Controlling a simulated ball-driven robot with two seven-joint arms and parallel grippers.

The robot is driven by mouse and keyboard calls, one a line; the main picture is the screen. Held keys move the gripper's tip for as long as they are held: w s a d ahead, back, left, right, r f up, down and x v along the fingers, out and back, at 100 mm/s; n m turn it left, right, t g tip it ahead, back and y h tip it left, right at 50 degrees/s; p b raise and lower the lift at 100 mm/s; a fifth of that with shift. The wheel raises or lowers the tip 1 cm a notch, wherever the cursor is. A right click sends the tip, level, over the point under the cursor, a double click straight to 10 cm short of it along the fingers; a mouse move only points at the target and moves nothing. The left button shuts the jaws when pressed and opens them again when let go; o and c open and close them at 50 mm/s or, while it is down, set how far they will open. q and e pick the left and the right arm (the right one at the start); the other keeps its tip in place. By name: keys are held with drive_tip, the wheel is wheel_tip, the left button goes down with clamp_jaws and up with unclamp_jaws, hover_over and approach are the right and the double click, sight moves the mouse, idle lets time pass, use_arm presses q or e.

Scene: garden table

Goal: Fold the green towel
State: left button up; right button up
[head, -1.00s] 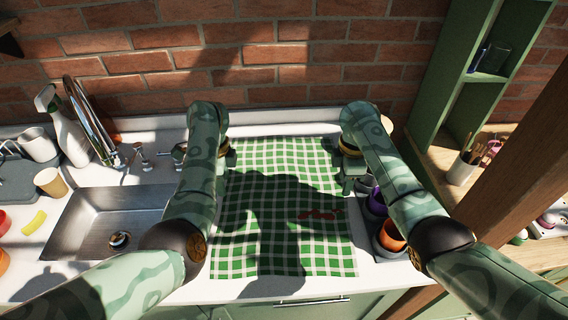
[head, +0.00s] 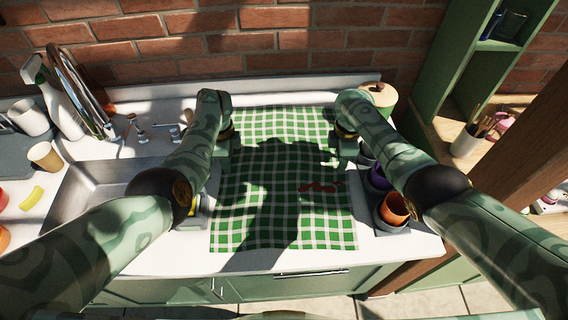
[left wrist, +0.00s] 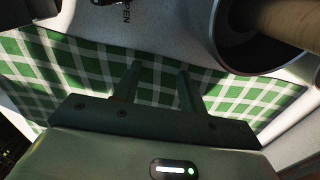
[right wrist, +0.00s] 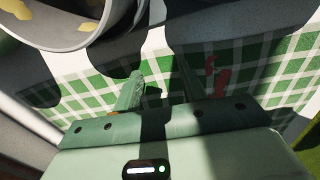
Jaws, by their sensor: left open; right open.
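The green-and-white checked towel (head: 285,190) lies flat and spread out on the white counter, its near edge close to the counter's front. A red print shows on its right part. My left gripper (head: 222,150) is at the towel's left edge, mostly hidden by its arm. In the left wrist view its two fingers (left wrist: 158,88) are apart over the towel with nothing between them. My right gripper (head: 346,158) is at the towel's right edge. In the right wrist view its fingers (right wrist: 160,92) are apart over the towel and empty.
A metal sink (head: 95,195) is left of the towel, with a spray bottle (head: 58,105) and a tan cup (head: 45,156) beyond. An orange pot (head: 394,208) and a purple pot (head: 379,178) stand close to the right. A brick wall closes the back.

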use_arm(q)
drive_tip(key=shift+w+f, duration=0.1)
drive_tip(key=shift+f, duration=0.15)
use_arm(e)
drive_tip(key=shift+w+f, duration=0.1)
drive_tip(key=shift+f, duration=0.1)
use_arm(q)
drive_tip(key=shift+r, duration=0.1)
drive_tip(key=shift+c, duration=0.4)
use_arm(e)
drive_tip(key=shift+c, duration=0.4)
use_arm(q)
clamp_jaws()
use_arm(e)
clamp_jaws()
drive_tip(key=shift+f, duration=0.1)
